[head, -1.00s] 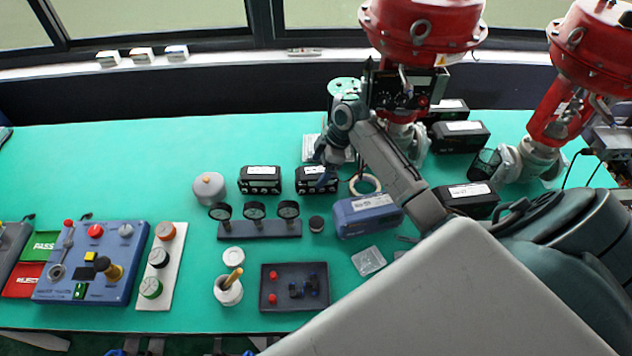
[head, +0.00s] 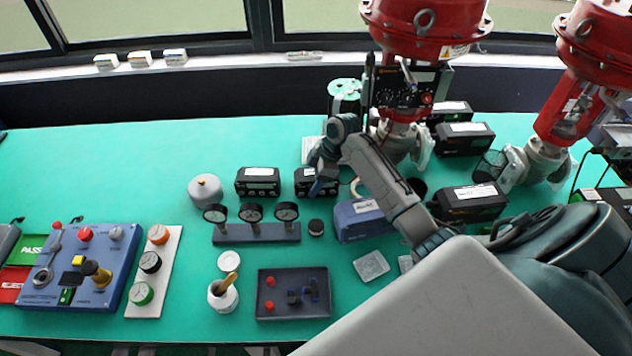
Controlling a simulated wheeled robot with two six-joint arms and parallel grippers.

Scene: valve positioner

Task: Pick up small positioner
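Two small black positioner boxes with white labels stand side by side on the green table in the head view, a left one (head: 258,182) and a right one (head: 302,184). My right gripper (head: 321,184) is at the right box and hides its right part. Its fingers are small and dark here, so I cannot tell whether they are open, shut or touching the box. Both boxes appear to rest on the table. My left gripper is not in view.
A gauge stand (head: 256,233) is in front of the boxes. A blue case (head: 357,221) stands front right of the gripper. A red valve actuator (head: 425,30) rises behind the arm. Larger black boxes (head: 468,203) stand at the right. The table's back left is clear.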

